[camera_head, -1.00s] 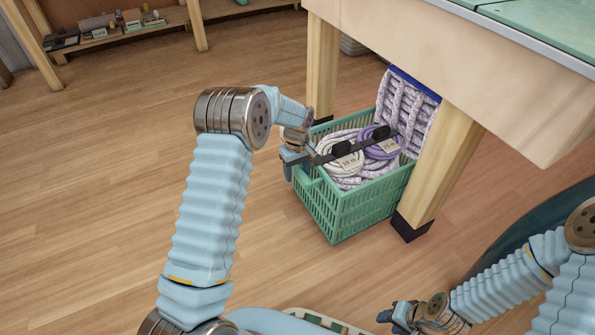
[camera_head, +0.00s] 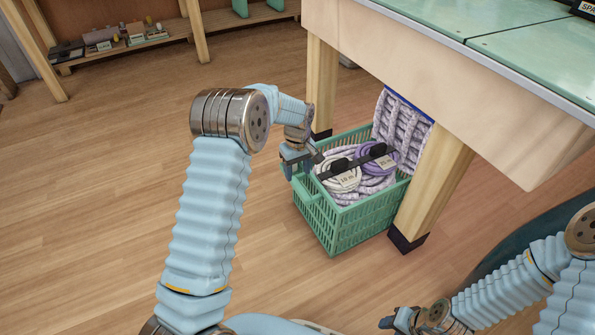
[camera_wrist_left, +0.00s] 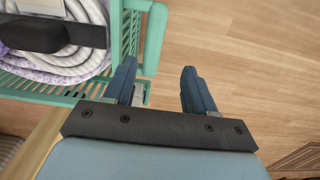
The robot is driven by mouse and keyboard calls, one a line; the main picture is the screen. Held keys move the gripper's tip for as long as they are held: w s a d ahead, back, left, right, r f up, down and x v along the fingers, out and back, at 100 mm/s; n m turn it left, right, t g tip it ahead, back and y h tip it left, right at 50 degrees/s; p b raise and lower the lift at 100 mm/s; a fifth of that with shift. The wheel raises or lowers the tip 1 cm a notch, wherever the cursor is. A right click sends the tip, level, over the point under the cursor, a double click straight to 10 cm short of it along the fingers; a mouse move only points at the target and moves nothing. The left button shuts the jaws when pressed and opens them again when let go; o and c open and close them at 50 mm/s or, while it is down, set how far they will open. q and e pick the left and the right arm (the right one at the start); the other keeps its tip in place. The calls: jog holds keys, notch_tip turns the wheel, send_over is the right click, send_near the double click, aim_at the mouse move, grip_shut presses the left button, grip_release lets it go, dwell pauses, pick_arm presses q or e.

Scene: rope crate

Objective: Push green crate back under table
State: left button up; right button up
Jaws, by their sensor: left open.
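The green crate (camera_head: 345,232) stands on the floor beside a wooden table leg, partly below the table (camera_head: 440,52). It holds coiled white (camera_head: 340,180) and purple (camera_head: 376,154) ropes with labels, under a dark bar. My left gripper (camera_head: 300,160) is at the crate's near left end, by the rim. In the left wrist view the gripper (camera_wrist_left: 158,82) is open. The crate's green rim (camera_wrist_left: 154,40) shows between its fingers, closer to the left one. I cannot tell whether they touch. My right gripper (camera_head: 398,318) is low in the head view, away from the crate, its jaws unclear.
The table legs (camera_head: 430,185) and (camera_head: 321,80) stand close to the crate. A low shelf (camera_head: 130,40) with small items is at the back left. The floor on the left is clear.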

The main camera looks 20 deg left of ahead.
pick_arm(q)
notch_tip(320, 180, up, 7)
jog(key=p, duration=0.4)
pick_arm(e)
jog(key=shift+s+a+r, duration=0.1)
jog(key=shift+a+r, duration=0.05)
jog(key=shift+r, duration=2.1)
jog(key=shift+r, duration=0.15)
pick_arm(q)
jog(key=shift+f, duration=0.1)
